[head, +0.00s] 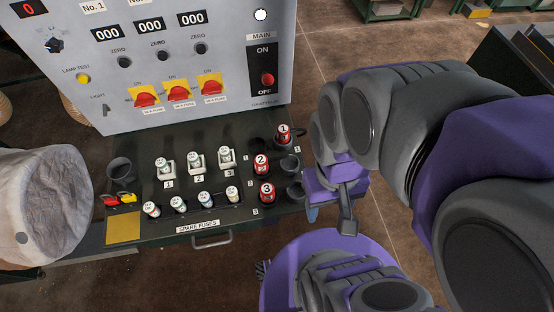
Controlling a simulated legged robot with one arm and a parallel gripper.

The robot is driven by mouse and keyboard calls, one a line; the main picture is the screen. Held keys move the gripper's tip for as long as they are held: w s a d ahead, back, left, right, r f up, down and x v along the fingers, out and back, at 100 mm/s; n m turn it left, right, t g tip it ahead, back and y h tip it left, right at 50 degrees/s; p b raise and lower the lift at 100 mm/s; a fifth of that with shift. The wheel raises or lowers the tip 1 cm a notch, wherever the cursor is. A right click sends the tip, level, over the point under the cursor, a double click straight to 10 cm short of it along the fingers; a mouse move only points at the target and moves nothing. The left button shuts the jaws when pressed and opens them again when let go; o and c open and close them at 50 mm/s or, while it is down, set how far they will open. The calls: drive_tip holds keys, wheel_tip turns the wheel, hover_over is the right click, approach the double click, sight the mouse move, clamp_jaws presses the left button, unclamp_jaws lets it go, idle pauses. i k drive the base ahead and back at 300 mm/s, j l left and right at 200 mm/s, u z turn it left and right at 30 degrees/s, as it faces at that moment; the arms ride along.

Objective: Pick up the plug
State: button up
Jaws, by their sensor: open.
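Three red plugs with white numbered tops stand on the dark bench at its right end: plug 1 (283,134), plug 2 (261,164) and plug 3 (267,194). Plug 1 is in the right-hand column at the back; plugs 2 and 3 are in the left-hand column. Empty dark round holders (290,164) sit beside plugs 2 and 3, and another is behind plug 2. My gripper (331,212) is open, to the right of the plugs and apart from them, with its fingers towards the bench's right edge. I cannot tell which plug the task means.
A grey control panel (200,60) with red switches rises behind the bench (215,222). Several fuses stand in the bench's middle, with a spare fuse row in front. A dark cup (121,172) is at the left. A large pale bag (45,205) fills the left edge.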

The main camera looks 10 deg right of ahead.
sight(268, 189)
drive_tip(key=k+j, duration=0.1)
drive_tip(key=j, duration=0.85)
drive_tip(key=k+j+z, duration=0.1)
drive_tip(key=j, duration=0.4)
drive_tip(key=k+j, duration=0.15)
drive_tip(key=j, duration=0.35)
